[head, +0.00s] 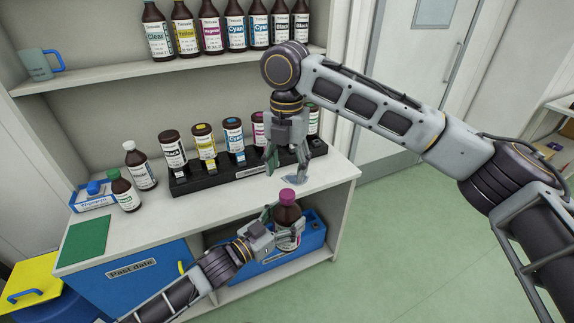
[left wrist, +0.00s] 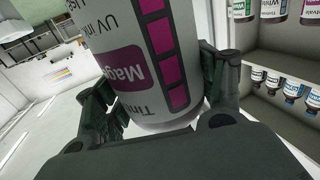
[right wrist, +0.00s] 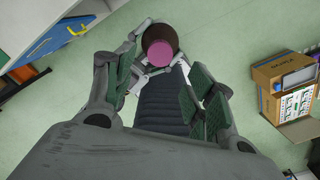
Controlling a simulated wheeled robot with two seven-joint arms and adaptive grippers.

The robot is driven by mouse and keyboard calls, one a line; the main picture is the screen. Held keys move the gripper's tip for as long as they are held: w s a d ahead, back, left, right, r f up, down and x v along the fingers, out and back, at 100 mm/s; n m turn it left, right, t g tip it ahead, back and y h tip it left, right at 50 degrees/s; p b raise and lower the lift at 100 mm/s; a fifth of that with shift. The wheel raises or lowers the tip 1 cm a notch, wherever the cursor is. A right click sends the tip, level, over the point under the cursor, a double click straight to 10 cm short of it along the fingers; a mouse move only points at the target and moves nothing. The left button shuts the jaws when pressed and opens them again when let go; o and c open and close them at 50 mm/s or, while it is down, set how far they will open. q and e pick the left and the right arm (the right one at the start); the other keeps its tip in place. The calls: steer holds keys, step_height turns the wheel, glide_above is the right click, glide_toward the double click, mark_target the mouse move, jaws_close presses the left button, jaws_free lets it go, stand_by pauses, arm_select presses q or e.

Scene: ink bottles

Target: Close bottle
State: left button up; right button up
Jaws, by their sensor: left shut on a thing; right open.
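The magenta bottle (head: 288,218) is dark brown with a white label and a magenta cap (head: 287,196) on its top. My left gripper (head: 275,236) is shut on the bottle's body and holds it upright in front of the counter. In the left wrist view the label of the bottle (left wrist: 140,60) fills the space between the fingers. My right gripper (head: 288,170) is open and empty, above and behind the bottle in the head view. In the right wrist view the magenta cap (right wrist: 160,53) shows beyond the open fingers. Whether the cap is fully tight cannot be told.
A black rack (head: 185,185) with several ink bottles stands on the counter (head: 155,215). More bottles line the shelf (head: 110,77). A blue bin (head: 315,232) sits below the counter, behind the held bottle. Open floor (head: 400,220) lies to the right.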

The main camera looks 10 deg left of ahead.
mark_target(287, 193)
steer(key=shift+f, duration=0.1)
stand_by(0.3)
steer(key=shift+f, duration=3.9)
steer(key=shift+c, duration=0.2)
steer(key=c, duration=1.1)
